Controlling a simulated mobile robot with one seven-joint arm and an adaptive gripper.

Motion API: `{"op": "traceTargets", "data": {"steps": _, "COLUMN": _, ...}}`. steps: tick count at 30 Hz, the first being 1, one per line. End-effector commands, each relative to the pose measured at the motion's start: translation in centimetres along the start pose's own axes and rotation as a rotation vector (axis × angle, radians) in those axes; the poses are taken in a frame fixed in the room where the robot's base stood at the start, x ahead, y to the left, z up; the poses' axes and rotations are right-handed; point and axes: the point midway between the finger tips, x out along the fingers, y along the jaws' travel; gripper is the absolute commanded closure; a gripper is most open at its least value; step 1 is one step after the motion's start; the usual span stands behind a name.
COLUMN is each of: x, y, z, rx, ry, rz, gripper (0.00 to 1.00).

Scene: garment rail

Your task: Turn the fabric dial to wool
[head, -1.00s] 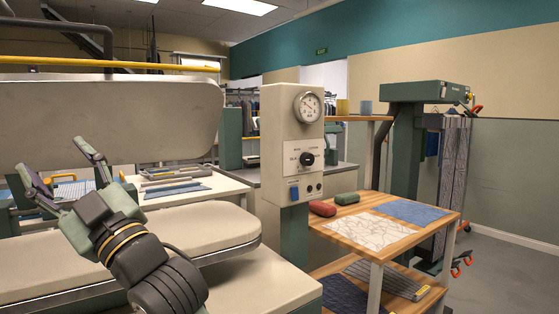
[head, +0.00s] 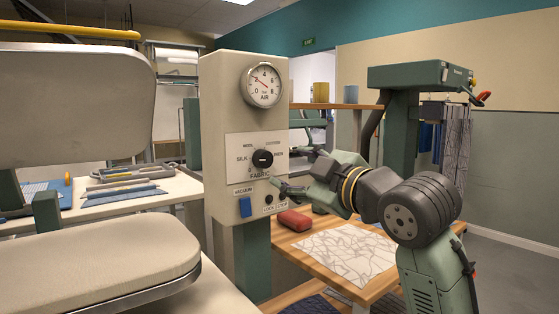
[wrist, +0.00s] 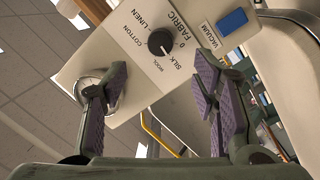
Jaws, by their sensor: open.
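The fabric dial (head: 262,159) is a round black knob on the white label plate of a cream control box. Silk is at its left, wool upper left, cotton upper right and linen right. In the wrist view the dial (wrist: 160,42) has a pale mark facing the silk and wool side; I cannot tell which label it meets exactly. My gripper (head: 293,171) is open and empty, just right of the dial in the head view. In the wrist view my gripper (wrist: 162,63) has its fingers spread, with the dial beyond them, apparently untouched.
An air gauge (head: 262,86) sits above the dial, and a blue vacuum switch (head: 245,207) below it. A padded press (head: 90,262) stands at left. A wooden table (head: 290,238) with a red pad (head: 294,220) is at right, below my arm.

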Motion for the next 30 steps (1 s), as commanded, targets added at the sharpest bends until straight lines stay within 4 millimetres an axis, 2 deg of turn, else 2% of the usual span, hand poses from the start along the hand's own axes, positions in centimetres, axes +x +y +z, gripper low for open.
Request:
{"op": "traceTargets", "data": {"steps": 9, "x": 5.7, "y": 0.1, "z": -0.3, "rx": 0.002, "ry": 0.003, "rz": -0.003, "gripper": 0.46}}
{"op": "traceTargets", "data": {"steps": 15, "x": 8.8, "y": 0.1, "z": -0.2, "rx": 0.002, "ry": 0.002, "rz": -0.001, "gripper": 0.46}}
{"op": "traceTargets", "data": {"steps": 21, "x": 10.2, "y": 0.0, "z": -0.1, "rx": 0.001, "ry": 0.002, "rz": 0.001, "gripper": 0.46}}
{"op": "traceTargets", "data": {"steps": 30, "x": 10.3, "y": 0.0, "z": -0.1, "rx": 0.001, "ry": 0.002, "rz": 0.001, "gripper": 0.48}}
